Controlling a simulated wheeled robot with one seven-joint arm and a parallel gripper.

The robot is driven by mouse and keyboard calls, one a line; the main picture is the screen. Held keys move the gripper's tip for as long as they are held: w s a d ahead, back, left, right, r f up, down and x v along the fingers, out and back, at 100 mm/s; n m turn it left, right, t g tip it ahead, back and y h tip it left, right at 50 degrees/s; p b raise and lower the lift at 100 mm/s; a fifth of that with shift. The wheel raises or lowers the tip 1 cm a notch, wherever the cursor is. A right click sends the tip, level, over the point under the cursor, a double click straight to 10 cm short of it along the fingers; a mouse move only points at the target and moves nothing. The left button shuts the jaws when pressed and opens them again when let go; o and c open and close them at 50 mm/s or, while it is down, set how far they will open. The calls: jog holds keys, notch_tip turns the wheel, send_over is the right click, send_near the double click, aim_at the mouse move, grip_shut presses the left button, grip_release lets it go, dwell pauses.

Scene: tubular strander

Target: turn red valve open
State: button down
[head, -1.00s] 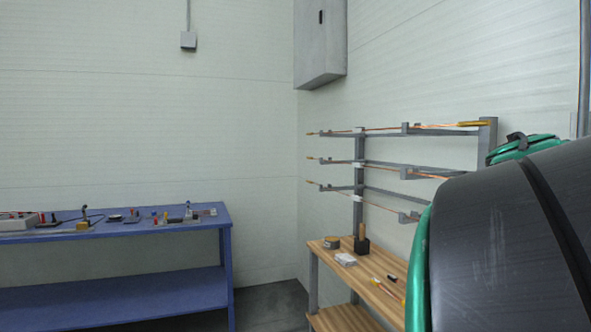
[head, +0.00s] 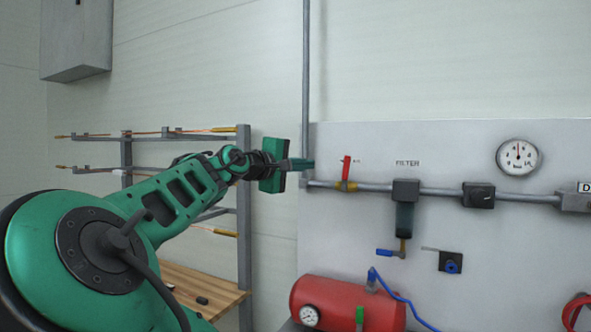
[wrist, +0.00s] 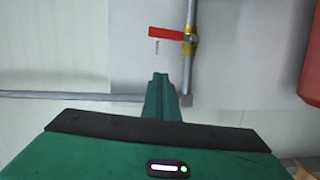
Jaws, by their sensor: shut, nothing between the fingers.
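The red valve handle (head: 346,168) stands upright on a brass valve body (head: 346,186) on the grey pipe in the head view, across the pipe's run. In the wrist view the red handle (wrist: 166,33) sticks out sideways from the brass body (wrist: 190,45). My gripper (head: 309,164) is left of the handle in the head view, pointing toward it, with a visible gap between. In the wrist view my gripper's fingers (wrist: 158,78) are together and empty, below the handle in the picture and apart from it.
The grey pipe (head: 375,188) runs along a pale panel past a filter (head: 405,205) and under a gauge (head: 519,157). A red tank (head: 345,303) sits below. A vertical pipe (head: 306,80) rises near my gripper. A rack (head: 243,215) stands behind my arm.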

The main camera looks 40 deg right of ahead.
aim_at(346, 174)
jog(key=s+d, duration=0.2)
jog(key=d, duration=0.6)
jog(key=shift+s+f, duration=0.3)
jog(key=shift+s, duration=0.1)
